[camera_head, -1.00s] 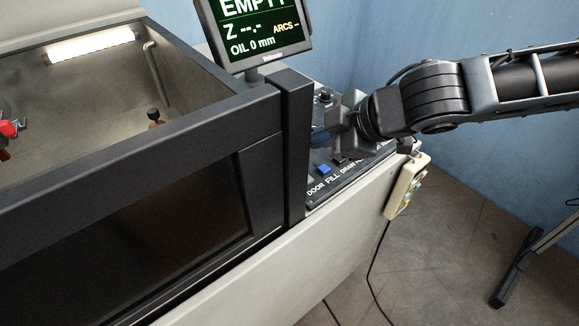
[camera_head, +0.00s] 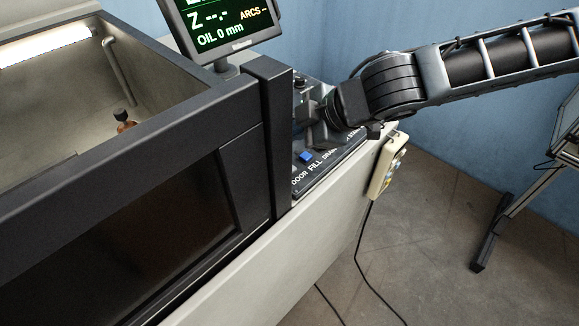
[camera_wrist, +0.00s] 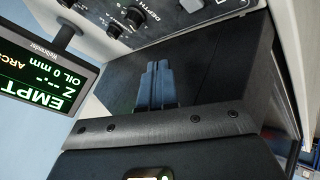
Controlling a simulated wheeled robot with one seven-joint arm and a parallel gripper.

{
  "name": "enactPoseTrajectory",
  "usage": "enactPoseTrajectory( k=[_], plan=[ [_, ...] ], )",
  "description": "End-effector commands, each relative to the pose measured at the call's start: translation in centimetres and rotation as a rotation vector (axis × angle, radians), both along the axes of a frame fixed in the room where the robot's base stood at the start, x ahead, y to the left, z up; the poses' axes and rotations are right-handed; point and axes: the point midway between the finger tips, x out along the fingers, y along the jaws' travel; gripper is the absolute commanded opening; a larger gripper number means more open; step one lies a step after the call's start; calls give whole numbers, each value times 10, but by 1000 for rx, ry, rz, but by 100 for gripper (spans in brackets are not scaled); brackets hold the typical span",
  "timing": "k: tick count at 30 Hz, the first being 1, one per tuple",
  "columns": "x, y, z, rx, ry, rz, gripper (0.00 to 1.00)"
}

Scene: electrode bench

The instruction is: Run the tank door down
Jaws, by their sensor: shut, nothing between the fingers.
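The tank door (camera_head: 95,165) is the dark framed front with a dark window, at the left of the head view. It stands up across the front of the tank. The control panel (camera_head: 326,168) lies to its right, past a dark post, with the labels DOOR, FILL and DRAIN along its front edge. A blue button (camera_head: 306,156) shows above the labels; the button at DOOR is not clear. My gripper (camera_head: 304,114) is above the panel, behind the blue button, its tips partly hidden. In the wrist view my fingers (camera_wrist: 155,84) are together and empty.
A monitor (camera_head: 222,28) reading OIL 0 mm stands close left of my gripper; it also shows in the wrist view (camera_wrist: 45,75). Knobs (camera_wrist: 134,16) are at the wrist view's top. A pendant (camera_head: 386,167) with a cable hangs at the panel's right end. Open floor (camera_head: 425,235) lies right.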

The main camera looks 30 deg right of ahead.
Motion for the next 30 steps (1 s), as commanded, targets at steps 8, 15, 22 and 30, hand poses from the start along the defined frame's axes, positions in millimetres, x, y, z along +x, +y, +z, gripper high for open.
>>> enactPoseTrajectory(
  k=[8,15,22,30],
  plan=[
    [0,0,-46,-1,-1,1,0],
    [0,0,-62,-1,-1,0,0],
    [0,0,-63,-1,-1,0,0],
    [0,0,-63,-1,-1,0,0]
  ],
)
